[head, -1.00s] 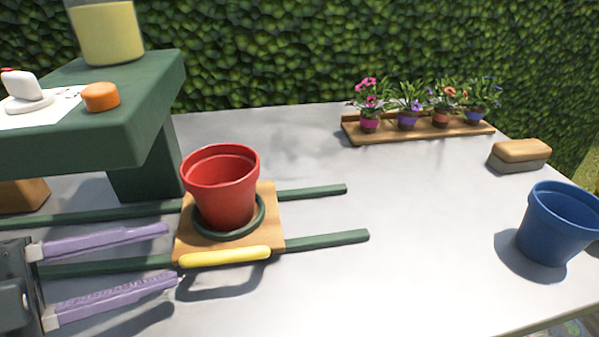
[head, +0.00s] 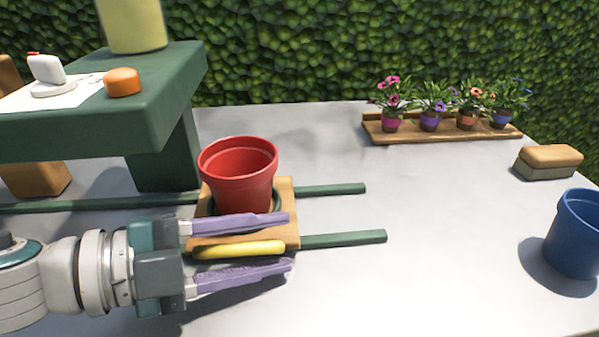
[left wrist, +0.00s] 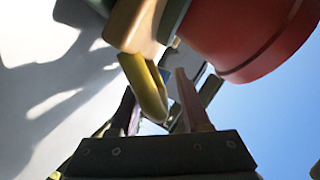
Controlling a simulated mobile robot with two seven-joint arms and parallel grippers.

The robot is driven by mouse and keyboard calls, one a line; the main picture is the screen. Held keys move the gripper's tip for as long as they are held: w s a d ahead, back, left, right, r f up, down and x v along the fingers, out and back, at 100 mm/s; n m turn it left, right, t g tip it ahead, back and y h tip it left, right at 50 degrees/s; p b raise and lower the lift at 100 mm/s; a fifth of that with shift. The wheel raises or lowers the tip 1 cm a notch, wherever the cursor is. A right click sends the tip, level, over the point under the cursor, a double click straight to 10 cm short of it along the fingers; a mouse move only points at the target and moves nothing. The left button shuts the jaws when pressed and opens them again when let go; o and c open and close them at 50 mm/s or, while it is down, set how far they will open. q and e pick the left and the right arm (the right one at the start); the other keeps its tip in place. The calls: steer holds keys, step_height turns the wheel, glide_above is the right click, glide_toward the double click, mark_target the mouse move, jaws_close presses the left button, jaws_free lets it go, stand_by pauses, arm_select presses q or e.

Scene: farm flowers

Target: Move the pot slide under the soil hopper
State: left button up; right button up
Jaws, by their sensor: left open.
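The pot slide (head: 291,220) is a wooden board on two green rails, with a red pot (head: 238,172) standing upright on it. Its yellow handle (head: 238,249) runs along the front edge. My left gripper (head: 290,240) is open, with one purple finger on the far side of the handle and one on the near side. In the left wrist view the yellow handle (left wrist: 146,88) shows between the fingers (left wrist: 158,95); I cannot tell if they touch it. The green soil hopper stand (head: 160,110) is left of the slide, with a yellowish container (head: 133,25) on top. My right gripper is not in view.
A blue pot (head: 577,238) stands at the right. A wooden tray (head: 440,137) with several small flower pots is at the back, near a brush-like block (head: 548,162). The rails (head: 345,239) extend right of the slide. The middle right of the table is clear.

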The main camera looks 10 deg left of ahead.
arm_select(q)
steer(key=c, duration=0.7)
steer(key=shift+r, duration=0.1)
jaws_close()
